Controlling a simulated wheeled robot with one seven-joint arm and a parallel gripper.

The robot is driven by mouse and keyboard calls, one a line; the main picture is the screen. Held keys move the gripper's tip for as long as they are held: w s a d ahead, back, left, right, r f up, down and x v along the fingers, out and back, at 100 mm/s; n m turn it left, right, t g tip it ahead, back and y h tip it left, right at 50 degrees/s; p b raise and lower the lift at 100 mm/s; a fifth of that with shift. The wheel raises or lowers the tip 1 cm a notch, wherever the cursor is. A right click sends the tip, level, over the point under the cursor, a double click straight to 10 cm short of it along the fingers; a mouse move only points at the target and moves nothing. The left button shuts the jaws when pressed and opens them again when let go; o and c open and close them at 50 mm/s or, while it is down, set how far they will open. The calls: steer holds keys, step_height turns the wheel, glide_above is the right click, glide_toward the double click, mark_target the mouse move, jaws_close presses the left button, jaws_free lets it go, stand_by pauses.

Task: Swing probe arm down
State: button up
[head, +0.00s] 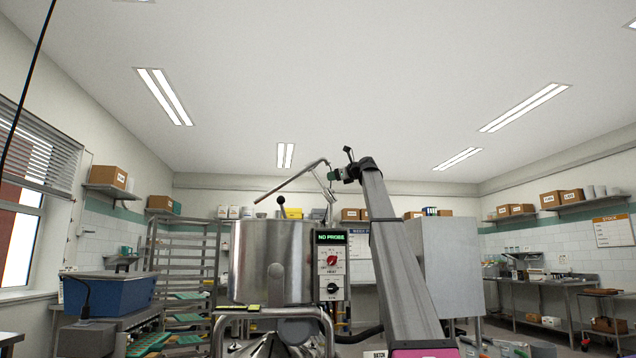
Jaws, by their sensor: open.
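The probe arm (290,183) is a thin bent metal tube above the steel kettle (262,262). It slants up from lower left to a bend at upper right, so it stands raised over the kettle. My gripper (333,174) is at the end of my grey arm, at the height of the tube's upper bend and just right of it. The gripper is open. It is small here, and I cannot tell whether it touches the tube. The control box (331,265) on the kettle's right side has a green display reading "NO PROBE", with a red knob and a black knob below.
A black-knobbed lever (281,203) rises from the kettle. A tray rack (183,270) and a blue bin (115,294) stand at left. A grey cabinet (455,265) stands behind my arm at right. The space above the kettle is mostly free.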

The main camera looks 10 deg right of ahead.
mark_target(318, 179)
steer(key=x, duration=1)
steer(key=shift+s, duration=0.1)
jaws_close()
